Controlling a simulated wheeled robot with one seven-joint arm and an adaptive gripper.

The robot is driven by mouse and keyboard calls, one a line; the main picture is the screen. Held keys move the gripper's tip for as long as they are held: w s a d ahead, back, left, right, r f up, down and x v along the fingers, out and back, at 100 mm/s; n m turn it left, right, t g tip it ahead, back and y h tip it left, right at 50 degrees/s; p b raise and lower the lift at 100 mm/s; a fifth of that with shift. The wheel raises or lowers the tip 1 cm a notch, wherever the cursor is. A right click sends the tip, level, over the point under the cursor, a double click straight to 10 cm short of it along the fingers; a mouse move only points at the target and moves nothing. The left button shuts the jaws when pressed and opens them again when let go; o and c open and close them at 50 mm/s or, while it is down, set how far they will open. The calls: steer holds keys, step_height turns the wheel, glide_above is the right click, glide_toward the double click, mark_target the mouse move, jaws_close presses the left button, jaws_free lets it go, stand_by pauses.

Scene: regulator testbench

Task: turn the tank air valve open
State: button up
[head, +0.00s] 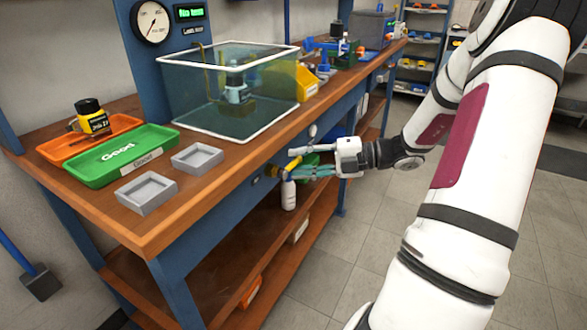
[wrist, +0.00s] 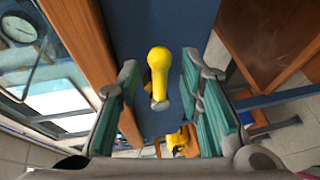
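The valve handle, a yellow lever (wrist: 159,70), stands upright in the middle of the wrist view, against the blue bench panel. My gripper (wrist: 160,78) is open, with one teal-padded finger on each side of the lever. Gaps show between the lever and both fingers, so it is not gripped. In the head view my gripper (head: 294,163) is at the bench's front edge, below the water tank (head: 205,108). A little yellow shows there beside the fingers, mostly hidden by them. A second yellow part (wrist: 178,139) shows lower in the wrist view.
The wooden bench top (head: 225,175) carries a green tray (head: 108,168), an orange tray (head: 60,150) with a yellow regulator (head: 91,117), and two grey holders (head: 146,208). A white bottle (head: 289,196) stands below my gripper. The floor at right is clear.

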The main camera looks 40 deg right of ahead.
steer(key=shift+x, duration=0.95)
jaws_close()
